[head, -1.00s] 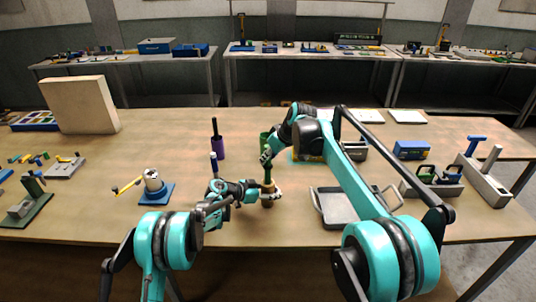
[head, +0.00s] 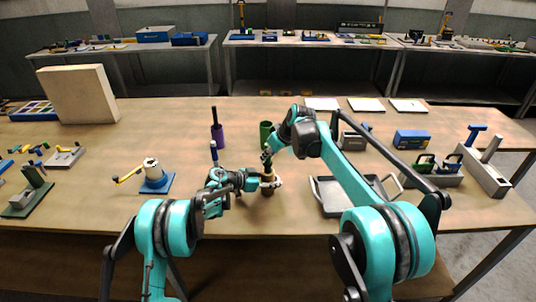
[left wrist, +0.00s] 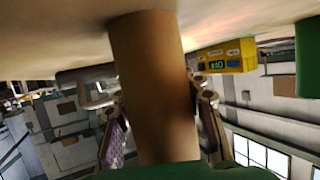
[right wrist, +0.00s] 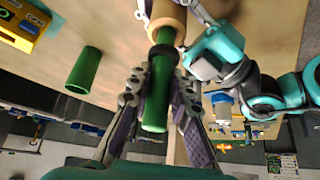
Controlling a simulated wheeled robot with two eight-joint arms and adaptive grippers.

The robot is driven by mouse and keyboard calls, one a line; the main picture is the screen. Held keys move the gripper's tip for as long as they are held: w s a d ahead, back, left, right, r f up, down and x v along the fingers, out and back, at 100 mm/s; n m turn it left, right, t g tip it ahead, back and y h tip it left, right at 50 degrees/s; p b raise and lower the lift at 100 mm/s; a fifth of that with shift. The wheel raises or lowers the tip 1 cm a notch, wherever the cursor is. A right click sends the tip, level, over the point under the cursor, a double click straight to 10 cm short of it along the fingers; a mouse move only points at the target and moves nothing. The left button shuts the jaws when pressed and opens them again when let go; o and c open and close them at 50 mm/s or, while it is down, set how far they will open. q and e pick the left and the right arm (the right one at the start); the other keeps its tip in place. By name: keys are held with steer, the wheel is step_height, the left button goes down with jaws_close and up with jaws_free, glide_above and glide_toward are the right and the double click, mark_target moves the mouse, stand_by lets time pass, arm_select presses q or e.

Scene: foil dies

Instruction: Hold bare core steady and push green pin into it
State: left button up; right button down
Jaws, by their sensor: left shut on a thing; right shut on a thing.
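The bare core, a tan cylinder (head: 267,191), stands upright on the table in the middle of the head view. My left gripper (head: 266,181) is shut around it; the left wrist view shows the core (left wrist: 150,80) between its fingers. My right gripper (head: 267,156), just above, is shut on the green pin; the right wrist view shows the pin (right wrist: 156,95) between its fingers. The pin has a dark collar and lines up with the core (right wrist: 167,14). Its far end meets the core's mouth; how deep it sits I cannot tell.
A green cylinder (head: 265,129) stands behind the core. A purple cylinder (head: 217,136) with a dark rod stands behind left. A blue-based stand with a yellow crank (head: 153,177) is left, a grey tray (head: 330,209) right. The table's front middle is clear.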

steer(key=c, duration=1.3)
jaws_free()
steer(key=v, duration=1.2)
steer(key=shift+r, duration=0.15)
steer(key=shift+r, duration=2.9)
